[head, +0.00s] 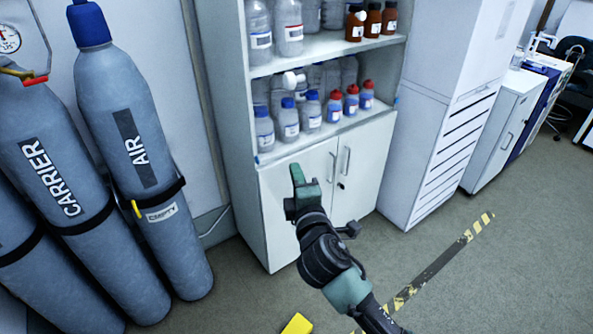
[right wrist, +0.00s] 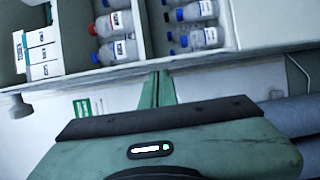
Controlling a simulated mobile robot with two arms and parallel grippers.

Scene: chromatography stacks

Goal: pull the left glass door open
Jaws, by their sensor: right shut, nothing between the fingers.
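A white cabinet (head: 229,90) stands ahead, with bottles on its upper shelves. No glass pane or glass door handle can be made out in front of the shelves. Below are two solid white doors, a left one (head: 285,215) and a right one (head: 365,180), with upright handles near their meeting edge. My right gripper (head: 296,172) is shut and empty, in front of the left lower door in the head view. In the right wrist view, its closed fingers (right wrist: 160,88) point toward the shelves; contact cannot be told. My left gripper is not in view.
Grey gas cylinders (head: 135,130) stand strapped at the left. A tall white unit (head: 435,130) stands right of the cabinet. White boxes (right wrist: 42,55) show in the wrist view. Striped tape (head: 440,260) marks the floor, which is clear at the right.

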